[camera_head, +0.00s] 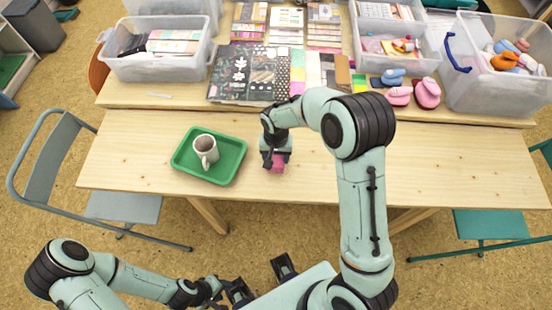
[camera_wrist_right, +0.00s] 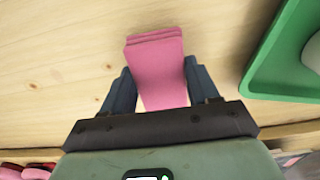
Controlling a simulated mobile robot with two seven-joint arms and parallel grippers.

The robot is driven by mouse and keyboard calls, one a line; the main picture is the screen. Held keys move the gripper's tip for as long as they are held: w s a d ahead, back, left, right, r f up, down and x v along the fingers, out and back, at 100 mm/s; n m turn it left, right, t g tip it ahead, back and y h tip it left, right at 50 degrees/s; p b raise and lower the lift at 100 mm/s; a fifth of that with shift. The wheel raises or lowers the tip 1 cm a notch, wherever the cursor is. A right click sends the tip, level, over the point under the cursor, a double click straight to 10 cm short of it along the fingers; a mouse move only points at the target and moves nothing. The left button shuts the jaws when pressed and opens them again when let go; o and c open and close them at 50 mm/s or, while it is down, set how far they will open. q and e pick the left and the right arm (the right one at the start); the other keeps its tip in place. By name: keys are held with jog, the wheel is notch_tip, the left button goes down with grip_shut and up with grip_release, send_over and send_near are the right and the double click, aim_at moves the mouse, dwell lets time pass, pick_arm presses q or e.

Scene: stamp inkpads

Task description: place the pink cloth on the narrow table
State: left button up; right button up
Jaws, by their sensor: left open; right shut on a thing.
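The pink cloth (camera_head: 279,168) is folded into a small stacked block. My right gripper (camera_head: 275,158) points down over the front part of the narrow wooden table (camera_head: 450,165) and is shut on the cloth. In the right wrist view the cloth (camera_wrist_right: 157,68) sits between the two dark fingers of the gripper (camera_wrist_right: 158,76), with bare wood beyond it. I cannot tell whether the cloth touches the tabletop. My left gripper (camera_head: 212,289) is open, low in front of the table and away from the cloth.
A green tray (camera_head: 181,165) with a mug (camera_head: 206,151) stands left of the cloth. The table is clear to the right. Behind are patterned papers (camera_head: 243,72), pink stampers (camera_head: 427,93) and clear bins (camera_head: 158,66). Chairs stand at both ends.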

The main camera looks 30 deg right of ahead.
notch_tip(320, 180, down, 2)
jog(key=shift+f, duration=0.1)
jog(key=shift+f, duration=0.2)
jog(key=o, duration=1)
jog(key=shift+r, duration=0.1)
jog(key=shift+o, duration=0.2)
